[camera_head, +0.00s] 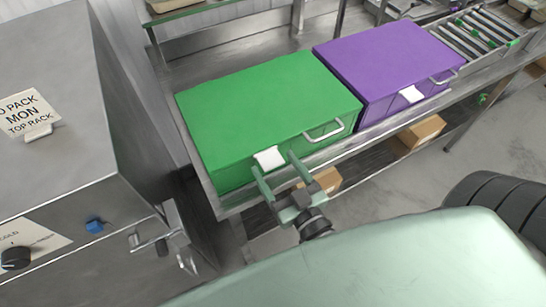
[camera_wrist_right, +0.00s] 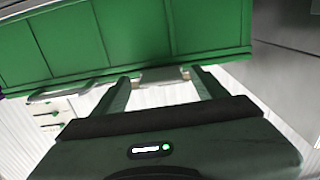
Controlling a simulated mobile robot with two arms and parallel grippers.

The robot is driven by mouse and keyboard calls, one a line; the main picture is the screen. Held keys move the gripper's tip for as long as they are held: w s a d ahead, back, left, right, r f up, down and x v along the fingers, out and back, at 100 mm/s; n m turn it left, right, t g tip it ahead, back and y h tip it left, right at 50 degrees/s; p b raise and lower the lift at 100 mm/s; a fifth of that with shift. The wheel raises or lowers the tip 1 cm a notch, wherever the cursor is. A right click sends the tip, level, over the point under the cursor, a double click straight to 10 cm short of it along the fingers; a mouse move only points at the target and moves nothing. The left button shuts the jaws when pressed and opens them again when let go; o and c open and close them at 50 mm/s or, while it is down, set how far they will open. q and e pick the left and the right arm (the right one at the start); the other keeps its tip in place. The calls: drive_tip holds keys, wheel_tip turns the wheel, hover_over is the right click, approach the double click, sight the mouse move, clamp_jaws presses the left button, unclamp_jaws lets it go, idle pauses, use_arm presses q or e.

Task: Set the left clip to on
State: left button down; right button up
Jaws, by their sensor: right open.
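The green box (camera_head: 262,105) stands on the steel counter with its lid down. A white clip (camera_head: 269,158), the left one, sits at the left of its front edge, beside a pale handle (camera_head: 325,130). My right gripper (camera_head: 275,167) is open, with one finger on each side of the clip, close to the box front. In the right wrist view the clip (camera_wrist_right: 160,74) shows between the open fingertips (camera_wrist_right: 160,82); contact cannot be told. My left gripper is not in view.
A purple box (camera_head: 385,62) with its own white clip (camera_head: 411,94) stands to the right, near a roller rack (camera_head: 475,35). A steel cabinet (camera_head: 60,110) with knobs is at the left. Cardboard boxes (camera_head: 422,130) lie on the shelf below the counter.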

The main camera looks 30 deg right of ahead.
sight(266, 154)
drive_tip(key=shift+w+a, duration=0.1)
drive_tip(key=shift+w, duration=0.8)
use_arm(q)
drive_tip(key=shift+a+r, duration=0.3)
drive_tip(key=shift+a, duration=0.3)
